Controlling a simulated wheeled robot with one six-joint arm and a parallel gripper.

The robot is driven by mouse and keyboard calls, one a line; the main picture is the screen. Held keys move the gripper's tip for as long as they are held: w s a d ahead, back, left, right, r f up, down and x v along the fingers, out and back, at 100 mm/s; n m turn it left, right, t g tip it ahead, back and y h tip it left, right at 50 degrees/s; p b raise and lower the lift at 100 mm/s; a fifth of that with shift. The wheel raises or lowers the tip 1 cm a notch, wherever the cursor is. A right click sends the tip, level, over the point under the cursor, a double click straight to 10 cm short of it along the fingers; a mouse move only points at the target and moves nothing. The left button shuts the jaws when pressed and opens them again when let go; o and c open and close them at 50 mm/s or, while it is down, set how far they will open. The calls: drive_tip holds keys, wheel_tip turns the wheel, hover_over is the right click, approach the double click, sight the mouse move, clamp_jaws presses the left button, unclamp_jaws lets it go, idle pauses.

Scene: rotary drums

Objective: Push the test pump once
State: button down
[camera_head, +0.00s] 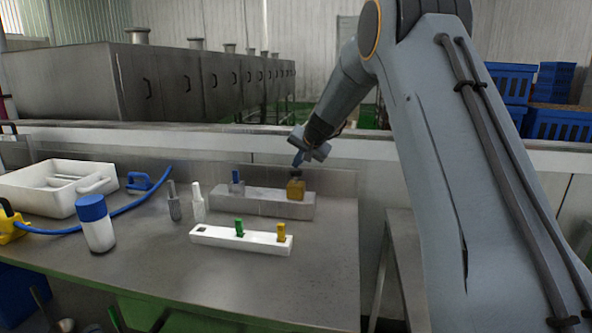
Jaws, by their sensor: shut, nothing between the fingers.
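A small amber bottle with a dark top (295,189), which looks like the test pump, stands at the right end of a long grey block (268,208) at the back of the metal table. My gripper (298,160) is shut and empty, pointing down directly above the bottle's dark top. Whether the fingertips touch the top or stay just above it is too small to tell. The dark top is partly lost in shadow.
A blue piece (237,184) stands at the block's left. In front is a white strip (215,237) with green and yellow pieces. The front of the table is clear.

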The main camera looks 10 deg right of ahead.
sight(297, 170)
drive_tip(key=shift+f+b, duration=1)
drive_tip(key=shift+b, duration=0.05)
idle(0.9)
drive_tip(key=shift+r, duration=0.2)
drive_tip(key=shift+r+p, duration=1.5)
drive_tip(key=shift+r, duration=0.2)
wheel_tip(297, 170, up, 5)
drive_tip(key=p, duration=0.3)
drive_tip(key=shift+p, duration=0.4)
